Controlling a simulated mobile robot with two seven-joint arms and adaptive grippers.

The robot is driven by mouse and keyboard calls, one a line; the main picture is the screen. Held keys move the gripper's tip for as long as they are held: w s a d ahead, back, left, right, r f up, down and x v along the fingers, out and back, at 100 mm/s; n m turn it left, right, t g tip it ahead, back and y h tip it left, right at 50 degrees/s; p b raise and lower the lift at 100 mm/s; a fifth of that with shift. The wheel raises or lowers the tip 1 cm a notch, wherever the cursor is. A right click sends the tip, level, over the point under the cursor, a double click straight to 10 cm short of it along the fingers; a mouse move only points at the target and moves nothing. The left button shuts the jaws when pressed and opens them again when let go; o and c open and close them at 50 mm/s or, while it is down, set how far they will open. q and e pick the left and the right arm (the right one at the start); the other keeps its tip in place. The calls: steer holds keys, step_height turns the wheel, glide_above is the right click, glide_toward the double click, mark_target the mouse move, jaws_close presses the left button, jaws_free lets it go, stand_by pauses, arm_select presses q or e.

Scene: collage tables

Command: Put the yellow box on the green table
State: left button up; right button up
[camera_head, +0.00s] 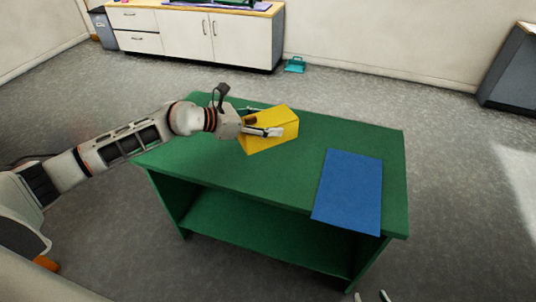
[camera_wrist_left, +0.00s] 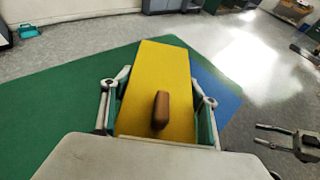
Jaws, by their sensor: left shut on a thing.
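The yellow box (camera_head: 275,130) is at the middle of the green table (camera_head: 230,160), above or on its top; I cannot tell whether it touches. It also shows in the left wrist view (camera_wrist_left: 155,70), with a brown knob (camera_wrist_left: 161,110) on its near part. My left gripper (camera_head: 262,121) is shut on the box, one finger on each side. My right gripper shows only its fingertips (camera_head: 370,297) at the bottom edge of the head view. In the left wrist view it is at the right (camera_wrist_left: 268,135), its fingers apart and empty.
A blue sheet (camera_head: 348,190) lies on the right part of the table top, near the front edge. The table's far right and left parts are bare. A white cabinet (camera_head: 190,35) and a teal dustpan-like thing (camera_head: 295,65) stand behind, on the floor.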

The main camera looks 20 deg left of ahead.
arm_select(q)
step_height(320, 180, down, 14)
steer(key=b, duration=0.4)
steer(key=shift+f, duration=0.2)
steer(key=shift+r, duration=0.1)
steer(key=o, duration=1.1)
steer(key=shift+o, duration=0.2)
